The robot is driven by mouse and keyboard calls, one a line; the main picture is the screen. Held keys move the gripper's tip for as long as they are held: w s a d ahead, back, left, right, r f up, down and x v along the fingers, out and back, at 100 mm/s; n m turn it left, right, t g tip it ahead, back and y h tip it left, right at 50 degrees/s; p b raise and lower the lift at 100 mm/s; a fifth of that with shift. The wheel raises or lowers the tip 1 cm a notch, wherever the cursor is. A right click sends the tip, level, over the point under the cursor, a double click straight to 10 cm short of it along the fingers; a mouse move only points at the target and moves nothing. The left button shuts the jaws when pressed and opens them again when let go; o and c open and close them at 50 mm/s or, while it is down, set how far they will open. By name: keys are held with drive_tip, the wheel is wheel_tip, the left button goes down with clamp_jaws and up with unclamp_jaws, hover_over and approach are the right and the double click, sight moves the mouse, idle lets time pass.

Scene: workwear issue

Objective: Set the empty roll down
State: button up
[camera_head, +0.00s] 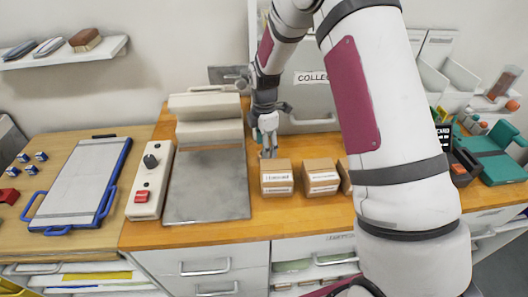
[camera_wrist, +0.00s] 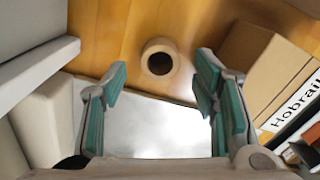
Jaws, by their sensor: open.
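The empty roll (camera_wrist: 160,58) is a short tan tube with a dark open hole. In the wrist view it stands on end on the wooden counter (camera_wrist: 110,30), just beyond the edge of a shiny grey plate (camera_wrist: 165,128). My gripper (camera_wrist: 162,78) is open, its teal-padded fingers apart on either side of the roll's line and not touching it. In the head view my gripper (camera_head: 268,150) points down over the counter behind the cardboard boxes. I cannot make out the roll there.
A cream machine (camera_head: 208,104) with a grey plate (camera_head: 207,190) stands left of my gripper. Labelled cardboard boxes (camera_head: 277,178) stand in front and to the right. A control box (camera_head: 150,180) and a blue-framed board (camera_head: 80,185) lie further left.

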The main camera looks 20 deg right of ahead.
drive_tip(key=s+r+m+t, duration=0.1)
drive_tip(key=s+r+m, duration=0.15)
drive_tip(key=r, duration=0.65)
drive_tip(key=s+r+m, duration=0.2)
drive_tip(key=s+r, duration=0.1)
drive_tip(key=r, duration=0.7)
drive_tip(key=s+r+m+t, duration=0.1)
drive_tip(key=s+r+m, duration=0.2)
drive_tip(key=s+m, duration=0.2)
drive_tip(key=s+r+m+t, duration=0.2)
drive_tip(key=s+m, duration=0.3)
drive_tip(key=s, duration=0.6)
drive_tip(key=s+r+m+t, duration=0.1)
drive_tip(key=s+r+m, duration=0.3)
drive_tip(key=s, duration=0.4)
drive_tip(key=shift+s+r+m+b, duration=0.35)
drive_tip(key=shift+m+b, duration=0.1)
drive_tip(key=shift+t, duration=0.3)
